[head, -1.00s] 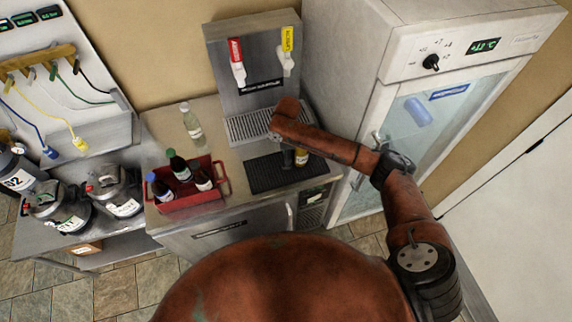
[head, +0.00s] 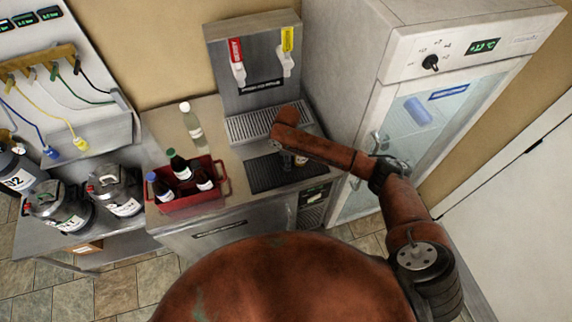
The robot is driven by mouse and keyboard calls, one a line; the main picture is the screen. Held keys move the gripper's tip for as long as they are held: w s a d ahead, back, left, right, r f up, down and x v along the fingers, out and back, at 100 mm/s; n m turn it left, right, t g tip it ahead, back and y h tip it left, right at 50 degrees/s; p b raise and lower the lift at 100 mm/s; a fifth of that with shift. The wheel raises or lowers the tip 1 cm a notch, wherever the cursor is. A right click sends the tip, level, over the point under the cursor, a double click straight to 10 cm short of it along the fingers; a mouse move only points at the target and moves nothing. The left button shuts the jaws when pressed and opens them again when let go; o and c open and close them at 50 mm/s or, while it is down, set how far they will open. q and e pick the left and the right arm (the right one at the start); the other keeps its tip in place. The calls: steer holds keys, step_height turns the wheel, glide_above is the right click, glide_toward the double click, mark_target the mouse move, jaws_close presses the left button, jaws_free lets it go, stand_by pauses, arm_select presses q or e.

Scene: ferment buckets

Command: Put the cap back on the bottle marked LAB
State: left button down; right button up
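My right arm reaches in from the right over the counter. Its gripper (head: 287,162) points down at the black mat (head: 262,176), mostly hidden under my arm, so its opening cannot be made out. A small object (head: 301,160) shows beside it, largely covered by the arm. Dark bottles with white labels stand in a red crate (head: 197,207); one has a green top (head: 171,153), one a blue top (head: 150,177). A clear bottle (head: 191,123) with a whitish top stands behind the crate. No LAB marking is readable, and no loose cap is discernible. My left gripper is out of view.
A tap tower (head: 252,85) with red and yellow handles stands behind a metal drip grate (head: 250,125). A glass-door fridge (head: 408,130) stands close on the right. Metal kegs (head: 117,190) stand at the left. The counter front beside the crate is clear.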

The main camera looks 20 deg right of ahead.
steer(key=shift+c, duration=0.5)
steer(key=shift+r, duration=0.1)
steer(key=shift+r, duration=0.7)
steer(key=s+a+r, duration=0.8)
steer(key=s+r, duration=0.3)
steer(key=shift+s+r+b, duration=0.2)
steer(key=shift+s+b, duration=0.05)
steer(key=shift+b, duration=0.05)
steer(key=w+d+r+m+b, duration=0.1)
steer(key=w+d+m+b, duration=0.1)
steer(key=d+m, duration=0.3)
steer(key=w+d+r+m+b, duration=0.1)
steer(key=d+m+b, duration=0.3)
steer(key=m, duration=0.6)
steer(key=shift+w+d+r+m, duration=0.3)
steer(key=shift+w+d+m, duration=0.15)
steer(key=shift+d, duration=0.65)
